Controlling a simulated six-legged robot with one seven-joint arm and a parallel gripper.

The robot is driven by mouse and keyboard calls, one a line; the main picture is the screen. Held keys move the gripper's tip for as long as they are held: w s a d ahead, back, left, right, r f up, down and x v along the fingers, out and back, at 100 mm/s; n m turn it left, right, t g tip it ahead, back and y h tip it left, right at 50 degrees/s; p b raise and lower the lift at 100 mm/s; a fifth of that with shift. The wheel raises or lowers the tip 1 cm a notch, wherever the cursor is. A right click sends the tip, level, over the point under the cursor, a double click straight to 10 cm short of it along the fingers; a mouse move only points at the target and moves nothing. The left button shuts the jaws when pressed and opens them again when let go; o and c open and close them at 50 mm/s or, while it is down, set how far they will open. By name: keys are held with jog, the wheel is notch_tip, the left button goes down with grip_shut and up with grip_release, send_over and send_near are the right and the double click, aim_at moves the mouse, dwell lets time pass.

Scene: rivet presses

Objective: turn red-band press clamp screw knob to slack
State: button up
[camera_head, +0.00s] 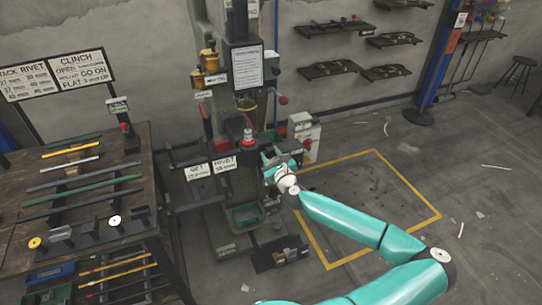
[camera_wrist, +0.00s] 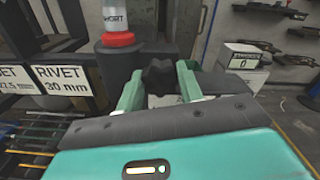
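The press (camera_head: 240,100) is a tall grey-green column in the middle of the head view. A red band (camera_head: 248,137) circles a short post on it, below a white label. In the wrist view the red band (camera_wrist: 118,40) sits under a white sleeve reading "SHORT", at upper left. A dark lobed knob (camera_wrist: 160,73) shows beyond and between my fingertips. My gripper (camera_wrist: 160,82) has its two pale green fingers apart, one on each side of the knob; contact cannot be told. In the head view my gripper (camera_head: 283,160) is right of the red-band post, its fingers partly hidden.
A workbench (camera_head: 140,165) with bars and tools stands at left. "RIVET 30 mm" signs (camera_wrist: 62,78) are left of the post. A white box (camera_wrist: 247,56) marked 0 is at right. A yellow-outlined floor area (camera_head: 400,177) lies right of the press, mostly clear.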

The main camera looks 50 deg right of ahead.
jog(key=shift+c, duration=1)
